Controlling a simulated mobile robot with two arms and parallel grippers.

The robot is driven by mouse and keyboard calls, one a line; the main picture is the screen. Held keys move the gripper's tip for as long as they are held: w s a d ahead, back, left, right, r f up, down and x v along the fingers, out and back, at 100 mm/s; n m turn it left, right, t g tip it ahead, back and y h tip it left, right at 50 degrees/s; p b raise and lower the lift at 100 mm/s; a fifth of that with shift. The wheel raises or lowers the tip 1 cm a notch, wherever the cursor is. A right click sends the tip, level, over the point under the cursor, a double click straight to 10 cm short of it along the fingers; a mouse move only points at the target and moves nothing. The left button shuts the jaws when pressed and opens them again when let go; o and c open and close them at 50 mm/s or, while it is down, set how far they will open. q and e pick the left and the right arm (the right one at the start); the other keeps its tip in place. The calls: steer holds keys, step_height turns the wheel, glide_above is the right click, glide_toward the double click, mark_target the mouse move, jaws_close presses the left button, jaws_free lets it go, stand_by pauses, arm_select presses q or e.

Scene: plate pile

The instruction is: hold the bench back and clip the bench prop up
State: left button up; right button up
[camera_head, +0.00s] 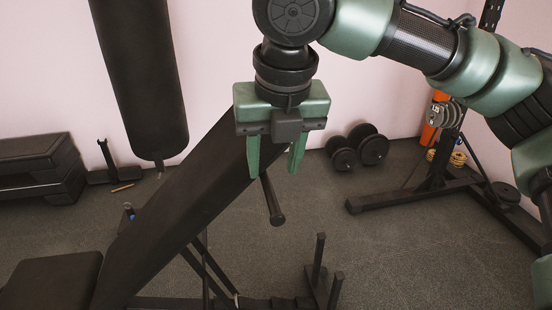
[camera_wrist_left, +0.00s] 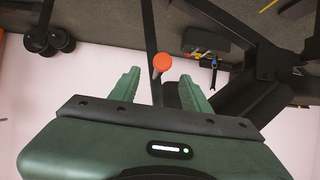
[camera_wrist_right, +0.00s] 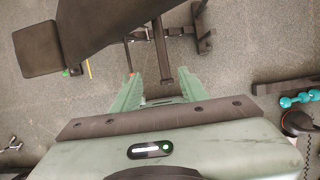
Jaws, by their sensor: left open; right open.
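The bench back (camera_head: 180,205) is a long dark pad tilted up to the right; it also shows in the right wrist view (camera_wrist_right: 105,20). My right gripper (camera_head: 274,168) is open at its upper end, one finger overlapping the pad; I cannot tell whether they touch. In the right wrist view a dark bar (camera_wrist_right: 160,45) lies between the open fingers (camera_wrist_right: 160,73). A similar dark bar (camera_head: 271,200) hangs below the gripper in the head view; I cannot tell if it is the prop. My left gripper (camera_wrist_left: 160,76) is open, with an orange-tipped rod (camera_wrist_left: 162,62) between its fingertips.
The bench seat (camera_head: 50,280) is at lower left. A dark punching bag (camera_head: 140,75) hangs behind the bench. Dumbbells (camera_head: 358,147) and a dark rack (camera_head: 420,190) stand at the back right. The floor at right (camera_head: 430,265) is clear.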

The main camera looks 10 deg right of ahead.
mark_target(269, 200)
steer(key=shift+d+f, duration=0.2)
steer(key=shift+f, duration=0.2)
steer(key=shift+x, duration=5.6)
steer(key=shift+d, duration=0.1)
jaws_close()
steer(key=shift+r, duration=0.15)
steer(key=shift+a+r, duration=0.25)
steer(key=shift+a, duration=0.05)
steer(key=shift+a+r, duration=1.7)
steer(key=shift+r, duration=0.05)
